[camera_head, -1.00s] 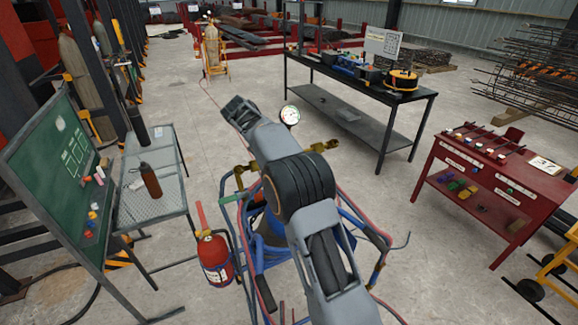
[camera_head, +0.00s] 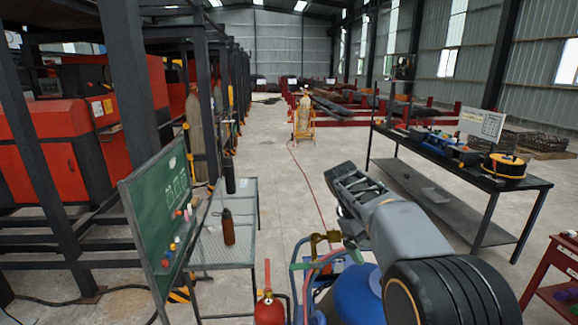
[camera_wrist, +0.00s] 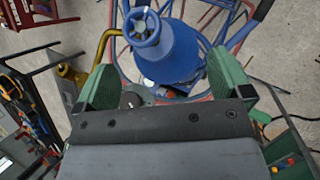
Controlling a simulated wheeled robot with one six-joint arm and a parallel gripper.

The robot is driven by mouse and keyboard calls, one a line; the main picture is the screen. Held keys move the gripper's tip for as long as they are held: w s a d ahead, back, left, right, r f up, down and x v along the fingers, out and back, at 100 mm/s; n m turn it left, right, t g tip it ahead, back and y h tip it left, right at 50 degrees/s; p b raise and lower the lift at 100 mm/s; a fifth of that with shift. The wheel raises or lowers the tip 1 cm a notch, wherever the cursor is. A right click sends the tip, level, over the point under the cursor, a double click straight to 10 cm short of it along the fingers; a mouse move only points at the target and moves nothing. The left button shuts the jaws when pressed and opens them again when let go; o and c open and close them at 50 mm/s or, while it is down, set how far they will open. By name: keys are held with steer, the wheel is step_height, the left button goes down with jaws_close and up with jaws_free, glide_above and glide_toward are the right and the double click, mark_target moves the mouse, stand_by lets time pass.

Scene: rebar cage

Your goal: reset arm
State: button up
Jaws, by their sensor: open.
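My gripper (camera_wrist: 163,85) shows in the wrist view with its two green fingers spread wide apart. Nothing is held between them. A blue gas cylinder (camera_wrist: 168,52) appears beyond the fingers, in the gap. In the head view my grey arm reaches up from the lower right, and its fingers cannot be made out clearly. The blue cylinder (camera_head: 357,295) stands below and beside the arm there, partly hidden by it.
A mesh table (camera_head: 222,250) with a brown bottle (camera_head: 228,227) stands left, beside a green board (camera_head: 160,205). A red extinguisher (camera_head: 269,310) is at the bottom. A black workbench (camera_head: 455,170) and a red table (camera_head: 560,270) stand right. Open floor (camera_head: 275,180) lies ahead.

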steer(key=s+a+f+m+t+y+b, duration=0.1)
steer(key=s+a+f+m+t+y, duration=0.1)
steer(key=s, duration=0.7)
steer(key=s+a+f+m+t+y+b, duration=0.1)
steer(key=s+a+f+m+t+y, duration=0.1)
steer(key=s+f+t, duration=0.3)
steer(key=s+f+m+y, duration=0.1)
steer(key=s+f, duration=0.1)
steer(key=s, duration=0.2)
steer(key=shift+s+a+b, duration=0.25)
steer(key=shift+b, duration=0.15)
steer(key=shift+f, duration=0.1)
